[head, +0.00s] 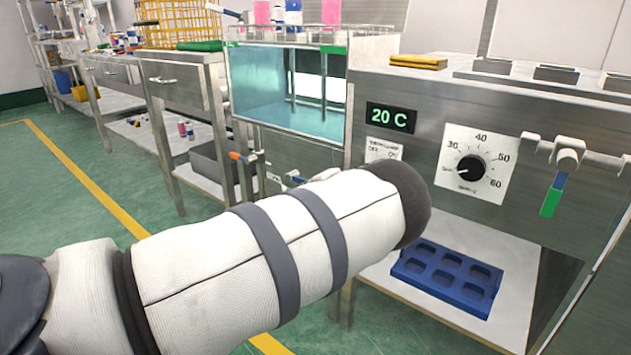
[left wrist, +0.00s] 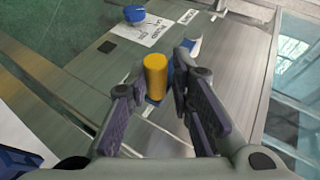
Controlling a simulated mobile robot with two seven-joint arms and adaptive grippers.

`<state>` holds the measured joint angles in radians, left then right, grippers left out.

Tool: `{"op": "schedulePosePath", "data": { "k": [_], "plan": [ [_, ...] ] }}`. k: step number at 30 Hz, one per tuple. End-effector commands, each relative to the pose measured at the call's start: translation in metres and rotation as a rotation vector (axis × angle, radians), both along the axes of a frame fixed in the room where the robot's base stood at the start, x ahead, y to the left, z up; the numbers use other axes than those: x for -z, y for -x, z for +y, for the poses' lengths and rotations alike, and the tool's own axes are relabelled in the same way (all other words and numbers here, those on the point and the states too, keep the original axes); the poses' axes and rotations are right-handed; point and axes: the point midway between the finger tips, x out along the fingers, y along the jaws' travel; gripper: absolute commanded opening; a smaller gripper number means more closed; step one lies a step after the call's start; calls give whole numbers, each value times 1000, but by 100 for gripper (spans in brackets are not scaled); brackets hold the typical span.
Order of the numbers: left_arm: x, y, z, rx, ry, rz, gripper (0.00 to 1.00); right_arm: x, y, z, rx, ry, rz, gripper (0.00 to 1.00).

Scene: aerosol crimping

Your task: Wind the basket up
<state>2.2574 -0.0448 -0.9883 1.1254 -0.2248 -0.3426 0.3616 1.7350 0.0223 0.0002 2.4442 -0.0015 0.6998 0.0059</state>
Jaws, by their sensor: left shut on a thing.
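My left arm crosses the head view from the left, and its hand is hidden behind the dark wrist end. In the left wrist view my left gripper (left wrist: 158,82) is shut on a yellow cylindrical handle (left wrist: 155,72), with a blue part at its base, in front of a steel panel. Behind the arm in the head view stands a clear water bath (head: 262,85) with teal water. Several pink and blue-white cans stand above it on a pale rack (head: 350,32), which looks like the basket's top. How the handle joins the basket is hidden. My right gripper is out of view.
A steel cabinet carries a 20 C display (head: 391,118), a dial (head: 471,168) and a green-blue lever (head: 552,198). A blue tray (head: 420,272) with several wells lies on its lower shelf. A yellow wire crate (head: 180,22) stands on the bench at left. The green floor at left is open.

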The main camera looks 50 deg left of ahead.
Motion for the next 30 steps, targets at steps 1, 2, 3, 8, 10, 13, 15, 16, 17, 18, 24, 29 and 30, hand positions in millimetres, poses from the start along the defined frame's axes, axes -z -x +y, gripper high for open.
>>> {"op": "schedulePosePath", "data": {
  "k": [1, 2, 3, 8, 10, 13, 15, 16, 17, 18, 24, 29, 30],
  "plan": [
    [10, 4, 1, -8, 6, 7, 0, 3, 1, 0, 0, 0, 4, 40],
    [11, 5, 1, -8, 5, 7, 0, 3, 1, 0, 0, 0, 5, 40],
    [12, 5, 2, -9, 5, 7, 0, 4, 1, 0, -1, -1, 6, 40],
    [16, 5, 2, -11, 5, 7, 0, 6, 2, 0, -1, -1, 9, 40],
    [17, 6, 3, -10, 6, 7, 0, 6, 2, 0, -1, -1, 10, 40],
    [18, 6, 3, -12, 6, 6, 0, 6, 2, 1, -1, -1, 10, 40],
    [18, 7, 3, -12, 6, 7, 0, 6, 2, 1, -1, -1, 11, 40],
    [18, 7, 3, -12, 6, 7, 0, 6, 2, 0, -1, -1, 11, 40],
    [18, 7, 3, -13, 6, 7, 0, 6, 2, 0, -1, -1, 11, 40],
    [18, 7, 3, -13, 6, 7, 0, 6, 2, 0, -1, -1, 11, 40],
    [18, 7, 3, -14, 7, 8, 0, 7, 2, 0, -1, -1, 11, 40],
    [18, 7, 3, -14, 5, 7, 35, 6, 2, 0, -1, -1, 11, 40],
    [17, 7, 3, -14, 5, 7, 35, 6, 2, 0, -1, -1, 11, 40]
  ]
}}
